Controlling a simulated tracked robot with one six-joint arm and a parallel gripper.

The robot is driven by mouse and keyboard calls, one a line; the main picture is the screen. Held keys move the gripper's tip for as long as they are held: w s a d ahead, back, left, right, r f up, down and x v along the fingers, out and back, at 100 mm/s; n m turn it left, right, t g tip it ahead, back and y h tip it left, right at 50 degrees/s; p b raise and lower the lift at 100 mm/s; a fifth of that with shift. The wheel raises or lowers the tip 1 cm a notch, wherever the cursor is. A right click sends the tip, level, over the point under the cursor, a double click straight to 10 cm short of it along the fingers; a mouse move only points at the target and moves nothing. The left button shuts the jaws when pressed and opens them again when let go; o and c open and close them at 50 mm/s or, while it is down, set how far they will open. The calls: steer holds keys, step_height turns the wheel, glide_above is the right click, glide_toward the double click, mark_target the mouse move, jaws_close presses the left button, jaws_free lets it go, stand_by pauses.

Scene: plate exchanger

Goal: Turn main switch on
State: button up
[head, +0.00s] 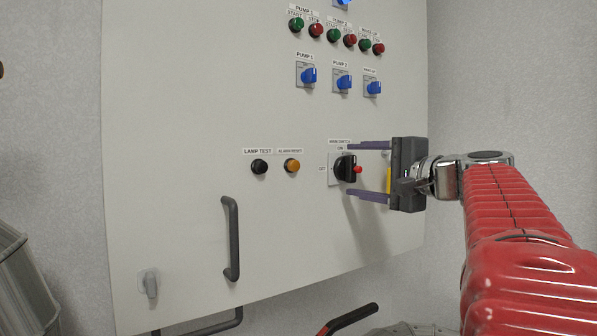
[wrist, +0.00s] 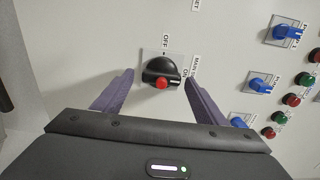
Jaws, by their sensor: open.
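The main switch (head: 346,168) is a black rotary knob with a red tip on a light square plate, at the right of the white cabinet door. In the wrist view the main switch (wrist: 161,72) lies ahead, between and beyond my fingertips, with OFF and ON labels beside its plate. My gripper (head: 368,170) is open and empty. One finger is above the knob and one below it in the head view. The fingers appear apart from the knob; whether the tips touch the door is hard to tell.
A black lamp test button (head: 259,167) and an orange alarm reset button (head: 292,166) sit left of the switch. Blue selector knobs (head: 343,82) and green and red buttons are above. A dark door handle (head: 231,238) stands out at lower left.

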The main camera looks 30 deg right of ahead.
steer(key=shift+s, duration=0.1)
steer(key=s, duration=1.3)
steer(key=shift+s+d, duration=0.15)
steer(key=shift+s, duration=0.15)
steer(key=shift+f, duration=0.1)
